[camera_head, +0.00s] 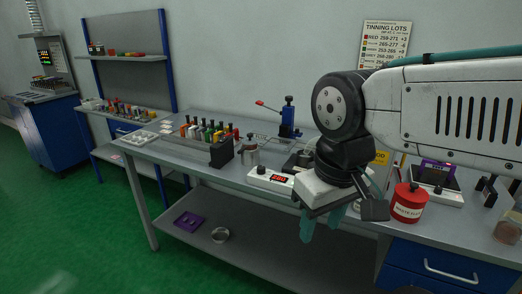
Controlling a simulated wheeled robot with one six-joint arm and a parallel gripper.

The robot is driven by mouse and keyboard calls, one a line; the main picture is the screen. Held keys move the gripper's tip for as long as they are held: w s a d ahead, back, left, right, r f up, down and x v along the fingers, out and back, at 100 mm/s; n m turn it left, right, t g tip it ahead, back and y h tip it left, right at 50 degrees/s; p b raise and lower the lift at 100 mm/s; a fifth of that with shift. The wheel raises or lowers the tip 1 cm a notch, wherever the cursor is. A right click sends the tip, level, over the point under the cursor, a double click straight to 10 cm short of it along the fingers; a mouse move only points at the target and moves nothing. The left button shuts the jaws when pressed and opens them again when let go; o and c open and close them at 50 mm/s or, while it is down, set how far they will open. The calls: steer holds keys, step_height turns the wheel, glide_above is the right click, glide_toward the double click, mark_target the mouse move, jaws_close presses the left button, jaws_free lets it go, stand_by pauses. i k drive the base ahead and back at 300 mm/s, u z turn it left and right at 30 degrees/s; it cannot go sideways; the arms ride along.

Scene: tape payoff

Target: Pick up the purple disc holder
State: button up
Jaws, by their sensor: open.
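A flat purple tray-like piece (189,221) with a dark recess lies on the lower shelf (270,240) at the left. I cannot tell for certain which is the disc holder.
The tabletop (185,160) above overhangs the shelf. A red waste pot (409,204), a white device with a red display (270,179) and a rack of coloured tools (208,140) stand on it. Blue drawers (440,268) are at the right.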

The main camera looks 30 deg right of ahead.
mark_target(452, 167)
steer(key=u, duration=0.05)
steer(key=k, duration=0.55)
steer(key=z, duration=0.85)
steer(key=i, duration=0.95)
steer(key=z, duration=1)
steer(key=k, duration=0.6)
